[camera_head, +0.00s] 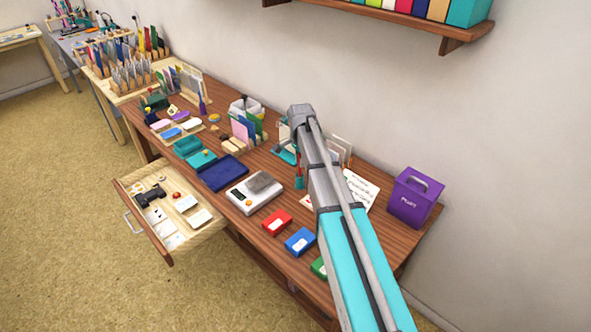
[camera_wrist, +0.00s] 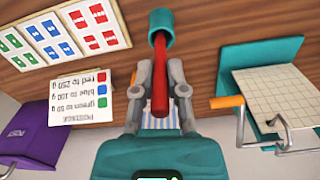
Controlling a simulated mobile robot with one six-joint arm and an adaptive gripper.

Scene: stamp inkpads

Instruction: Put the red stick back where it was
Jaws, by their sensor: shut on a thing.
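My gripper (camera_wrist: 160,78) is shut on the red stick (camera_wrist: 160,85), with one grey finger on each side of it in the wrist view. The far end of the stick overlaps the mouth of a small teal cup (camera_wrist: 161,18). I cannot tell how deep it reaches into the cup. In the head view the cup (camera_head: 299,184) stands on the wooden desk, with a bit of red above it, left of my arm. My arm hides most of that area.
In the wrist view a postage card (camera_wrist: 97,103), stamp sheets (camera_wrist: 80,25) and a purple box (camera_wrist: 45,128) are at left. A teal device with an orange-handled crank (camera_wrist: 227,102) is at right. In the head view, inkpads (camera_head: 277,222), a scale (camera_head: 252,203) and an open drawer (camera_head: 150,225) lie nearer.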

